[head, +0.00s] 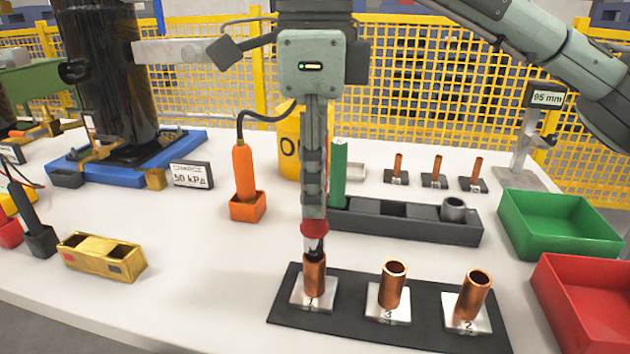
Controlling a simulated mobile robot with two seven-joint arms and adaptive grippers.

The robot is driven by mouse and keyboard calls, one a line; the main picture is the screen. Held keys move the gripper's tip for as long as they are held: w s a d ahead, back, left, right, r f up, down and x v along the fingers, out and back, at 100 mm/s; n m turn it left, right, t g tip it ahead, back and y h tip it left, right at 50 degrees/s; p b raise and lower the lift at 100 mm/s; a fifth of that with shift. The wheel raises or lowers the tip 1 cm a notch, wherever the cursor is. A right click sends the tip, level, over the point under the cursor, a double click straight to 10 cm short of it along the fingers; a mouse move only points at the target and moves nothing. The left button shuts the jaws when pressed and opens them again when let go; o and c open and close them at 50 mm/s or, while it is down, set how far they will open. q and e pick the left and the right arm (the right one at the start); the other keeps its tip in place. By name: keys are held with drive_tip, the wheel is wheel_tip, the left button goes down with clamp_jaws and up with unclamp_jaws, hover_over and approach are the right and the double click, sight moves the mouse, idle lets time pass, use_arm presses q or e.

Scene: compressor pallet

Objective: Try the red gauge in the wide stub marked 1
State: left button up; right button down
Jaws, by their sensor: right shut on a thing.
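My right gripper (314,208) points straight down over the mat, shut on the red gauge (314,229). The gauge's red collar shows just below the fingers, with a dark and shiny pin under it. The wide copper stub marked 1 (315,277) stands upright on a pale plate directly below. The pin's lower end is at the stub's mouth; I cannot tell how far inside it is. My left gripper is not in view.
Copper stubs marked 3 (393,287) and 2 (472,296) stand to the right on the dark mat (403,331). Behind are a dark rack (425,227) and green gauge (339,172). Green (560,240) and red (580,310) bins stand right.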

drive_tip(key=shift+f+b, duration=0.5)
drive_tip(key=shift+f, duration=0.1)
idle(1.9)
drive_tip(key=shift+r, duration=0.1)
drive_tip(key=shift+r+p, duration=1.05)
drive_tip(key=shift+r, duration=0.45)
drive_tip(key=shift+r, duration=0.1)
drive_tip(key=shift+r+p, duration=0.55)
drive_tip(key=shift+r, duration=0.1)
drive_tip(key=shift+w+r+p, duration=0.1)
drive_tip(key=shift+r+p, duration=0.55)
drive_tip(key=shift+r, duration=0.2)
drive_tip(key=shift+w+r, duration=0.1)
drive_tip(key=shift+r, duration=0.25)
